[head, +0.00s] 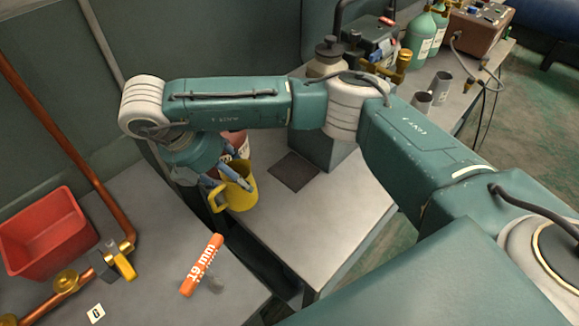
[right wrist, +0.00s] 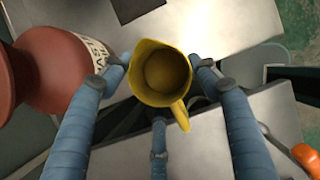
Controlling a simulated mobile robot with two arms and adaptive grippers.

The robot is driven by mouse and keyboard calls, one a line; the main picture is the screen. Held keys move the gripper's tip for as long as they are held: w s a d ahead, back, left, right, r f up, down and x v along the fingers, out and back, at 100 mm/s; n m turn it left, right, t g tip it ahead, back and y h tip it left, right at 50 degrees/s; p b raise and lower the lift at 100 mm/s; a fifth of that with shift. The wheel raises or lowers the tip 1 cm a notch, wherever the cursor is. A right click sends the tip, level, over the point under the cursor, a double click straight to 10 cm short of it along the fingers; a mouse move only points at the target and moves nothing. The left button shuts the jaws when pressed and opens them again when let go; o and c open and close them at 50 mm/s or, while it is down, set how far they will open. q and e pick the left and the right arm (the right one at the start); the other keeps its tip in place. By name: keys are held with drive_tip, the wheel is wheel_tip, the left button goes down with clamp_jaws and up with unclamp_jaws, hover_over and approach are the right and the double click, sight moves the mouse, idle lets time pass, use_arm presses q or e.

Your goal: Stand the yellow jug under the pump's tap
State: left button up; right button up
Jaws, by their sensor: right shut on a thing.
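The yellow jug (head: 240,191) is near the left edge of the grey bench, roughly upright, with its handle to the left. My right gripper (right wrist: 160,88) is shut on the jug, its blue fingers around the body. In the right wrist view the jug (right wrist: 163,72) is seen from above, its mouth open and its inside looking empty. I cannot tell whether its base touches the bench. A grey machine (head: 327,62) with a dark knob, perhaps the pump, stands behind my arm, which hides much of it. I cannot make out its tap. My left gripper is out of view.
A dark square pad (head: 295,171) lies on the bench right of the jug, with bare metal around it. A red-brown lettered bottle (right wrist: 55,70) stands close beside the jug.

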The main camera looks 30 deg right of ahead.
drive_tip(key=shift+w, duration=0.15)
drive_tip(key=shift+w+d+m, duration=0.15)
drive_tip(key=shift+d+m, duration=0.1)
drive_tip(key=shift+m, duration=0.05)
drive_tip(key=w+d+p, duration=0.1)
drive_tip(key=w+d, duration=0.2)
drive_tip(key=d, duration=0.6)
drive_tip(key=w+d+p, duration=0.1)
drive_tip(key=w+d, duration=0.2)
drive_tip(key=d, duration=0.5)
drive_tip(key=p+x, duration=0.1)
drive_tip(key=x, duration=0.1)
drive_tip(key=a+p+x, duration=0.1)
drive_tip(key=x, duration=0.4)
drive_tip(key=shift+s+a+f+p, duration=0.1)
drive_tip(key=shift+a+f+p, duration=0.1)
drive_tip(key=shift+f+p, duration=0.15)
drive_tip(key=o, duration=1.6)
